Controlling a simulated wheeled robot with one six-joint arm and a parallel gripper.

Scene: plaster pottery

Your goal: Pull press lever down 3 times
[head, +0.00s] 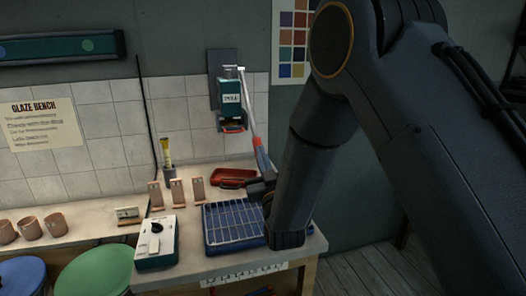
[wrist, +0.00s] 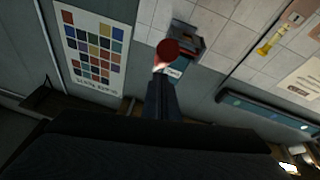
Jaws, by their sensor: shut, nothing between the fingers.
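The press (head: 231,100) is a teal box marked "PULL" on a grey wall plate. Its silver lever (head: 249,108) slants down to the right from the top and ends in a red grip (head: 263,154). My gripper (head: 262,184) is shut and empty at the lower end of the grip. In the wrist view, the round red end of the grip (wrist: 168,49) shows just beyond the dark fingers of my gripper (wrist: 160,86), with the press (wrist: 186,40) behind it. I cannot tell whether the fingers touch the grip.
Below the press, the bench holds a blue rack (head: 235,224), a red tray (head: 233,177), a white-and-green box (head: 157,242), several small clay tiles (head: 177,192) and clay cups (head: 30,228). A colour chart (head: 293,42) hangs right of the press.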

